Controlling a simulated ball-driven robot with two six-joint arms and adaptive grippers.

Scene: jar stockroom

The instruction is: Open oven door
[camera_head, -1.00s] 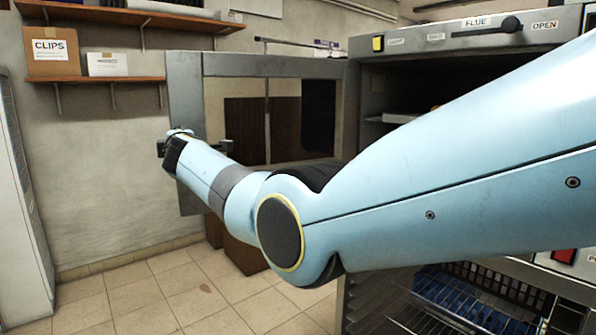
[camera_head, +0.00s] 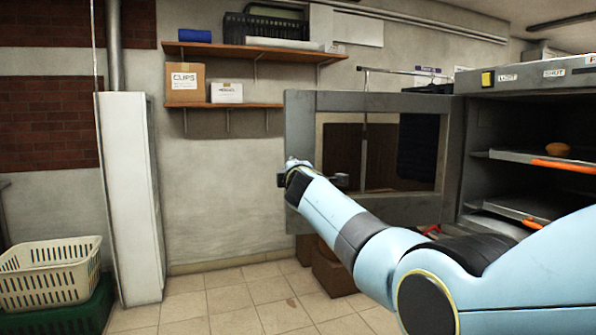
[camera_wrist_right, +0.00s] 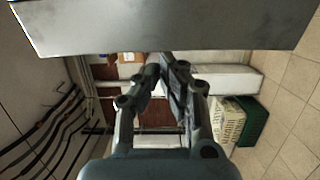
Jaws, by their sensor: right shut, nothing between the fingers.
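The oven (camera_head: 472,125) stands at the right with its front open. Its grey door (camera_head: 300,215), with a large window, is swung far out to the left. Inside are racks, one with a brown round item (camera_head: 557,149) on it. My right gripper (camera_head: 291,163) is at the door's free left edge, its arm reaching across in front of the door. In the right wrist view the gripper's fingers (camera_wrist_right: 164,62) are together and empty, close by the grey door panel (camera_wrist_right: 170,28). Whether they touch it I cannot tell. My left gripper is out of view.
A tall white cabinet (camera_head: 130,200) stands at the left, with a cream basket (camera_head: 50,275) on a green crate (camera_head: 65,318) beside it. Wall shelves (camera_head: 225,106) hold boxes. Brown boxes (camera_head: 333,275) stand below the door. Tiled floor (camera_head: 230,300) between is clear.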

